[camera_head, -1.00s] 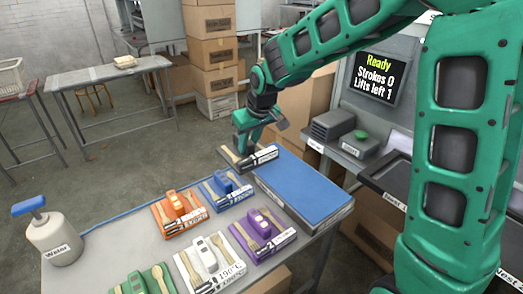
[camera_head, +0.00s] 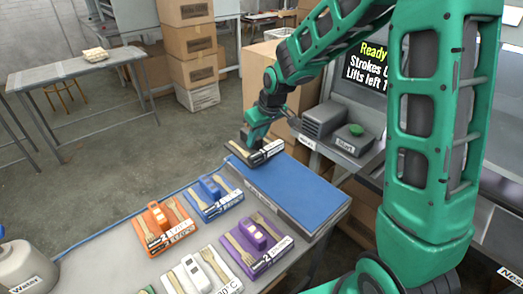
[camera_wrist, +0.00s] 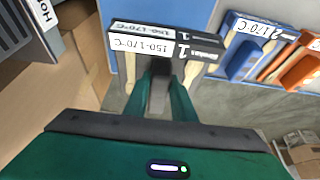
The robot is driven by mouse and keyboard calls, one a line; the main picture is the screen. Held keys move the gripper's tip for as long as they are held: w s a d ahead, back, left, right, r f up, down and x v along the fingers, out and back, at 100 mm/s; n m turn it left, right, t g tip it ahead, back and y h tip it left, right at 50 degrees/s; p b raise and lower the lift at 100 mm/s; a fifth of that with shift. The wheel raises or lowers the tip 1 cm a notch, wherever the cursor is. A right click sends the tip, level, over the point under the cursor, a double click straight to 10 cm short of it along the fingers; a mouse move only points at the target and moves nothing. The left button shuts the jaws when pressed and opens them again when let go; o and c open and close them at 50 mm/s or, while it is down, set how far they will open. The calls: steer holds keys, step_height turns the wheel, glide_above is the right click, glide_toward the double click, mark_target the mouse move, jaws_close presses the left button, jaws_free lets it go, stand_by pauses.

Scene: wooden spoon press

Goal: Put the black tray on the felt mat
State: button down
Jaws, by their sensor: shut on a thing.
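The black tray (camera_head: 266,153) carries wooden utensils and a white label. It is at the far left end of the blue felt mat (camera_head: 306,196). My gripper (camera_head: 252,141) is shut on the tray's handle from above. In the wrist view the black tray (camera_wrist: 205,48) shows its label reading 150-170°C and the number 1, with my gripper's fingers (camera_wrist: 160,85) on its middle. The tray looks level and overlaps the mat in the head view. I cannot tell whether it touches the mat or hangs just above it.
A blue tray (camera_head: 213,197), an orange tray (camera_head: 166,225), a purple tray (camera_head: 257,244) and a white tray (camera_head: 201,276) stand on the grey table left of the mat. The press screen (camera_head: 366,64) is behind. Most of the mat is bare.

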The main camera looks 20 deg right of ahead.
steer(key=shift+w+d+f, duration=0.1)
steer(key=shift+d+f, duration=0.3)
steer(key=shift+d, duration=0.2)
steer(key=shift+d+f, duration=0.35)
steer(key=shift+d, duration=0.25)
steer(key=shift+f, duration=2)
steer(key=c, duration=1.5)
jaws_free()
steer(key=v, duration=1.2)
